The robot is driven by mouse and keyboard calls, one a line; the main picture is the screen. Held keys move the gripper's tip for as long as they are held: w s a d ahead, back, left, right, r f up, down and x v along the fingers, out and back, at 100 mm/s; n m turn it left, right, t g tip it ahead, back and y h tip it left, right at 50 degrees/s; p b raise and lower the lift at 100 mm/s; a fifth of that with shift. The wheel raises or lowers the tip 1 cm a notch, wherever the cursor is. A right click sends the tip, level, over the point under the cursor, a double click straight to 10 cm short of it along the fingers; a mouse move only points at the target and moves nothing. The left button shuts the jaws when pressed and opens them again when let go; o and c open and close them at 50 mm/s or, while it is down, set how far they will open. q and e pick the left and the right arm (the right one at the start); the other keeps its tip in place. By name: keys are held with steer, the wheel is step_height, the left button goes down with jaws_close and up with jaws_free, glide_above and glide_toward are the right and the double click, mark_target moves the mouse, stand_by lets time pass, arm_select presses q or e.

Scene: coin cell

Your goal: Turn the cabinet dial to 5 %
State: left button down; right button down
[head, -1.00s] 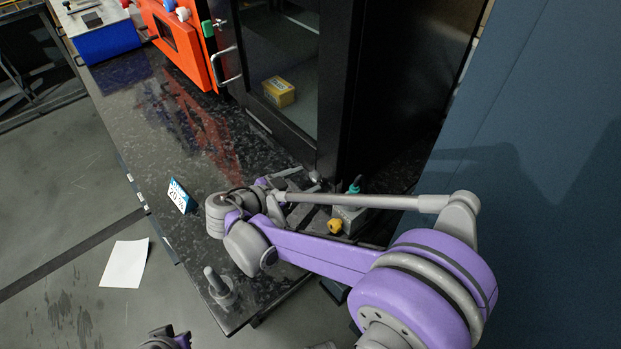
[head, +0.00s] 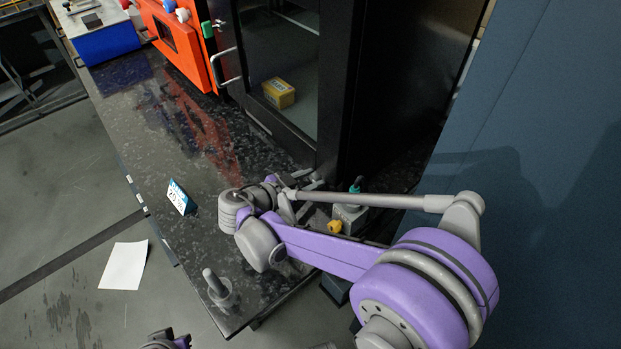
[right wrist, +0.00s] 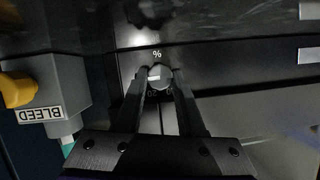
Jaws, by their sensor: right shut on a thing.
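The dial (right wrist: 160,77) is a small round grey knob with a white mark, seen in the right wrist view on a dark panel. My right gripper (right wrist: 160,82) is shut on the dial, one finger on each side. In the head view my own right wrist hides the dial and the fingertips. The dark cabinet (head: 362,100) with a glass front stands behind my right wrist.
A grey box marked BLEED (right wrist: 62,85) with a yellow knob (right wrist: 15,90) stands close beside my right gripper. A small sign (head: 179,197) and a grey upright post (head: 217,285) are on the dark table (head: 150,130). A yellow box (head: 279,93) is inside the cabinet.

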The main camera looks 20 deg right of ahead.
stand_by(0.3)
steer(key=shift+w+n+g+h+p, duration=0.1)
steer(key=shift+n+g+h+p, duration=0.3)
steer(key=shift+n+g, duration=0.5)
steer(key=shift+w+a+n+g, duration=0.1)
steer(key=shift+n+g, duration=0.6)
steer(key=shift+n, duration=0.7)
steer(key=shift+h, duration=0.3)
steer(key=c, duration=0.5)
jaws_free()
steer(key=p+v, duration=0.1)
steer(key=v, duration=0.9)
steer(key=shift+a+r, duration=0.15)
steer(key=shift+a, duration=0.25)
